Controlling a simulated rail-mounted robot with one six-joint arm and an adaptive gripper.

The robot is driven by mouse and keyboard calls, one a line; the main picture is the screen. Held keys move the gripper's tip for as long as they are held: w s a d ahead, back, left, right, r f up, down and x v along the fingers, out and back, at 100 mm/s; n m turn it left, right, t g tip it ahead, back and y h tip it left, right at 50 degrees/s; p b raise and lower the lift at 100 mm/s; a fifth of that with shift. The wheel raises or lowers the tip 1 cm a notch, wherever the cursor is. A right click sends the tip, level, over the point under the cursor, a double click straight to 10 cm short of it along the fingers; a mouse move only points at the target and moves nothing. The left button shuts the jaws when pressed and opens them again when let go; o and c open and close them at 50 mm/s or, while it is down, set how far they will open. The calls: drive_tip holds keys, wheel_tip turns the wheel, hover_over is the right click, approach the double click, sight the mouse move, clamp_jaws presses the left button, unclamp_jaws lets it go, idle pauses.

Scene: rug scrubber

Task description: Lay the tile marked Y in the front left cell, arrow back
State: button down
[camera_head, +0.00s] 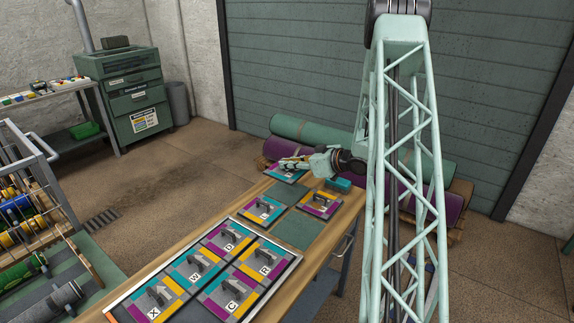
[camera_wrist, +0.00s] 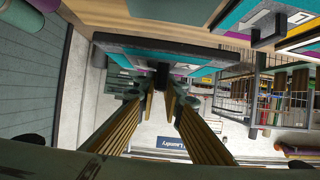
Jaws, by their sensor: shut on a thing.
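My gripper (camera_head: 296,161) is at the far end of the bench, its jaws shut on the handle of a teal and purple tile (camera_head: 286,175). In the wrist view the fingers (camera_wrist: 160,92) close on the dark handle, with the tile's slab (camera_wrist: 160,52) beyond. The letter and arrow on this tile cannot be read. A framed tray (camera_head: 119,300) at the near end of the bench holds several tiles, among them X (camera_head: 157,296), W (camera_head: 196,264), D (camera_head: 229,236), C (camera_head: 233,289) and R (camera_head: 264,258). The tray's nearest edge is cut off by the picture.
Two more tiles (camera_head: 262,210) (camera_head: 320,205) lie on the bench between tray and gripper, beside bare green pads (camera_head: 297,230). Rolled rugs (camera_head: 310,131) lie behind the bench.

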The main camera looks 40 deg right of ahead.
drive_tip(key=w+a+r+m+h, duration=0.1)
drive_tip(key=w+a+r, duration=0.2)
drive_tip(key=w+a, duration=0.7)
drive_tip(key=w+a+r+h, duration=0.1)
drive_tip(key=w+a+r, duration=0.35)
drive_tip(key=a, duration=1.05)
drive_tip(key=w+a+m+h, duration=0.1)
drive_tip(key=a, duration=2.1)
drive_tip(key=shift+a+r+m+t, duration=0.15)
drive_tip(key=shift+r+m+t, duration=0.15)
drive_tip(key=shift+m, duration=0.1)
drive_tip(key=shift+a, duration=0.2)
